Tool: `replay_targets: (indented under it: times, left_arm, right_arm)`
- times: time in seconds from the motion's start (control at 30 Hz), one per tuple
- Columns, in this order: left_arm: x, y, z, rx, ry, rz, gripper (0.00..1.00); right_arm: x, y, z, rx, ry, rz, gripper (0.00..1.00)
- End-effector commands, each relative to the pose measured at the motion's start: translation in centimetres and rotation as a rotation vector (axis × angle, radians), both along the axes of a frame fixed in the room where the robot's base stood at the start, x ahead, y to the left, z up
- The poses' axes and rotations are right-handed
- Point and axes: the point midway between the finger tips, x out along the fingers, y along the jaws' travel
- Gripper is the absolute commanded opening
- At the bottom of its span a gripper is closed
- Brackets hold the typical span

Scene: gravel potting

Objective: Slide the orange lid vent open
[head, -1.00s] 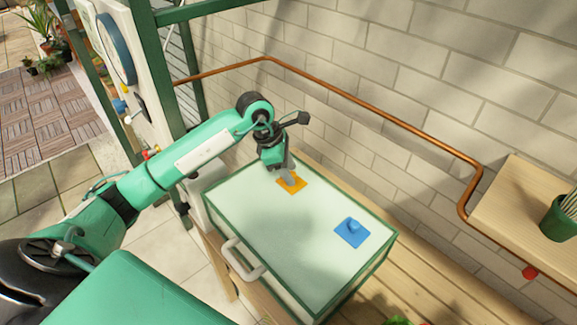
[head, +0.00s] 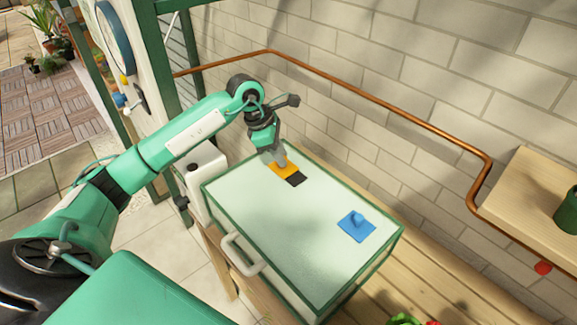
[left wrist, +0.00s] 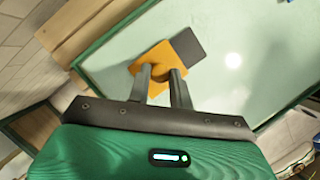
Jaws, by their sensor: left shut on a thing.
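The orange lid vent (head: 281,170) is a small square slide with a knob on the pale lid (head: 290,225) of a green-edged box. My left gripper (head: 279,161) is shut on the vent's knob. In the left wrist view the two fingers (left wrist: 161,85) stand on either side of the orange knob, and the orange plate (left wrist: 152,58) shows around them. A dark square opening (head: 296,180) is exposed beside the orange plate; it also shows in the left wrist view (left wrist: 187,46). My right gripper is not in view.
A blue vent with a knob (head: 356,227) sits nearer the box's right corner. A white handle (head: 241,256) is on the box's front. A copper pipe (head: 375,103) runs along the brick wall behind. A wooden shelf (head: 530,205) stands at right.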

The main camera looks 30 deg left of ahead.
Motion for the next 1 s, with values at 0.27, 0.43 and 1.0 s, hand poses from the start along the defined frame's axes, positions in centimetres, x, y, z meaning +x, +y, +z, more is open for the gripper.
replay_targets:
  times: [0.27,0.43,1.0]
  left_arm:
    - [0.6,1.8,0.0,-0.001,0.0,0.002,0.0]
    - [0.6,1.9,0.1,0.0,-0.001,0.003,0.0]
    - [0.5,2.0,0.5,0.0,-0.002,0.002,0.43]
  right_arm:
    - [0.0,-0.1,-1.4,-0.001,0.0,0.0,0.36]
    - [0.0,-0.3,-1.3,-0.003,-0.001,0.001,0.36]
    - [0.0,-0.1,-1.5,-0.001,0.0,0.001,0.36]
